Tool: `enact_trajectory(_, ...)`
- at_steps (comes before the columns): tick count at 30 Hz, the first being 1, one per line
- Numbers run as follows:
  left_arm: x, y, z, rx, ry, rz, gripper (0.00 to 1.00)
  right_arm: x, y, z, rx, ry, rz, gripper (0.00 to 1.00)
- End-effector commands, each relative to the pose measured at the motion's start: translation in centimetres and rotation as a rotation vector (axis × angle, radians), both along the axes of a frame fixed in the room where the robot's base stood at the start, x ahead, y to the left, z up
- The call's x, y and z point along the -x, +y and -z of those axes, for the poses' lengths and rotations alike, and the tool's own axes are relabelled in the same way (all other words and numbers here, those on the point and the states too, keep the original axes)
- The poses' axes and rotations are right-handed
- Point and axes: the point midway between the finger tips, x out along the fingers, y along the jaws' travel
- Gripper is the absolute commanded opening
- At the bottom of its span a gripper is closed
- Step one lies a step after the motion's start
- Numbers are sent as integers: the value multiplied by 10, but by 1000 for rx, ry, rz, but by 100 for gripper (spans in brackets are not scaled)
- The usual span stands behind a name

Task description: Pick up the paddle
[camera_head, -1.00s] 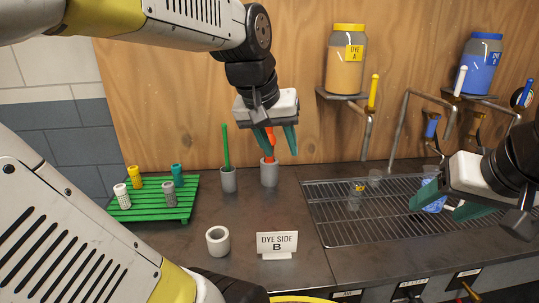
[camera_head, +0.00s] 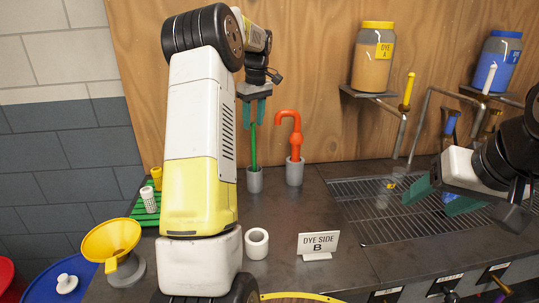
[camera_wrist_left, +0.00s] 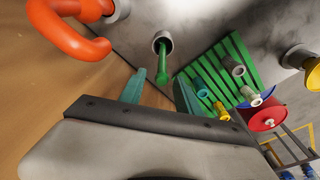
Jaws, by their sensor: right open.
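A thin green rod (camera_head: 254,148), perhaps the paddle's handle, stands upright in a grey cup (camera_head: 254,181). An orange hooked tool (camera_head: 291,130) stands in a second grey cup (camera_head: 294,172). I cannot tell for certain which one is the paddle. My left gripper (camera_head: 254,112) points down, its teal fingers apart at the top of the green rod. In the left wrist view the green rod (camera_wrist_left: 164,66) reaches up toward the gap between the fingers (camera_wrist_left: 159,92), which are not closed on it. My right gripper (camera_head: 440,196) is open and empty over the wire rack at right.
A green rack (camera_head: 149,201) with small bottles is left of my arm. A yellow funnel (camera_head: 111,241) is at lower left. Dye jars stand on shelves at right.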

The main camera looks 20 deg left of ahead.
Motion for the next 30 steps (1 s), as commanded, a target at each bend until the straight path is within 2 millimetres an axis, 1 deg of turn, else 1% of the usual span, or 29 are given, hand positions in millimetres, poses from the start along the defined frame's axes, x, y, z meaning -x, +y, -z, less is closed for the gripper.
enact_trajectory(8,-1,3,31,1,4,-5,40,0,0,0,0,0,0,62)
enact_trajectory(13,2,4,56,1,5,-4,40,0,0,0,0,0,0,62)
enact_trajectory(16,1,5,69,2,3,-3,40,0,0,0,0,0,0,62)
enact_trajectory(20,0,6,77,1,1,-4,40,0,0,0,0,0,0,62)
enact_trajectory(26,0,6,77,1,1,-3,40,0,0,0,0,0,0,62)
enact_trajectory(29,0,6,77,1,1,-3,22,0,0,0,0,0,0,62)
enact_trajectory(30,0,6,77,1,1,-3,14,0,0,0,0,0,0,62)
